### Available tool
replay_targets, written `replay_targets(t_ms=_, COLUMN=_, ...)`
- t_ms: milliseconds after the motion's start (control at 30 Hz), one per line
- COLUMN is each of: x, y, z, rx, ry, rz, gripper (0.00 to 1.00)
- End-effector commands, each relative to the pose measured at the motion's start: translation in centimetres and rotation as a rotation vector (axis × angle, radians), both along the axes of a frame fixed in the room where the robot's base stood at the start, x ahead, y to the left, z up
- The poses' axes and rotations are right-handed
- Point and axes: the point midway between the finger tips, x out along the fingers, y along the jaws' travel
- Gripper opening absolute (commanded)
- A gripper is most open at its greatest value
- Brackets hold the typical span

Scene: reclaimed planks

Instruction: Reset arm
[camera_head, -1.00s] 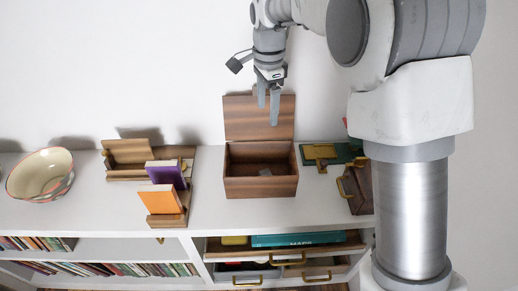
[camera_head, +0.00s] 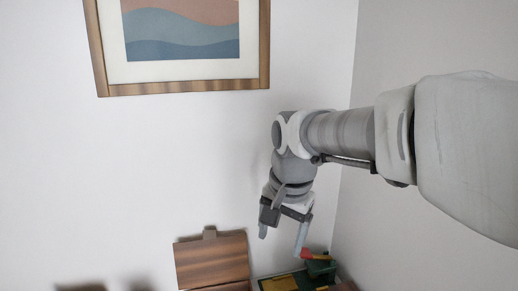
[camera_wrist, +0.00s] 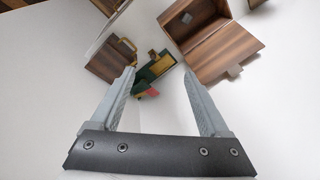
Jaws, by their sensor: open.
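My gripper (camera_head: 282,240) is open and empty in the head view, pointing down in front of the white wall, to the right of and above the wooden box's raised lid (camera_head: 212,262). In the wrist view my gripper (camera_wrist: 158,85) shows its two fingers spread wide with nothing between them. The open wooden box (camera_wrist: 225,50) lies beyond the right finger. A green item with brass-coloured parts (camera_wrist: 155,72) lies beyond the gap between the fingertips. A small red thing (camera_wrist: 148,92) shows close to the left finger.
A brown wooden object with a brass handle (camera_wrist: 112,58) lies beyond the left finger. A framed picture (camera_head: 180,90) hangs on the wall. A grey side wall (camera_head: 440,40) is at the right. The cabinet top is mostly below the head view.

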Motion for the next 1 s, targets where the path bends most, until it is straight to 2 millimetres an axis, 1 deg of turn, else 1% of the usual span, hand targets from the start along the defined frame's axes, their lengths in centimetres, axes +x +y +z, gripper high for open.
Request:
replay_targets(t_ms=33, x=-1.1, y=-1.0, z=1.0, rx=-0.005, ry=-0.022, rz=0.025, gripper=0.79)
replay_targets(t_ms=100, x=-2.4, y=-2.1, z=1.7, rx=-0.016, ry=-0.050, rz=0.069, gripper=0.79)
replay_targets(t_ms=300, x=-6.4, y=-5.1, z=3.0, rx=-0.061, ry=-0.127, rz=0.192, gripper=0.79)
replay_targets(t_ms=433, x=-9.0, y=-6.7, z=3.4, rx=-0.101, ry=-0.175, rz=0.271, gripper=0.79)
replay_targets(t_ms=600, x=-12.3, y=-8.4, z=3.4, rx=-0.162, ry=-0.233, rz=0.369, gripper=0.79)
replay_targets(t_ms=700, x=-13.9, y=-9.1, z=3.1, rx=-0.197, ry=-0.258, rz=0.418, gripper=0.79)
replay_targets(t_ms=800, x=-14.9, y=-9.6, z=2.8, rx=-0.224, ry=-0.277, rz=0.454, gripper=0.79)
replay_targets(t_ms=1000, x=-15.7, y=-9.9, z=2.4, rx=-0.249, ry=-0.289, rz=0.486, gripper=0.79)
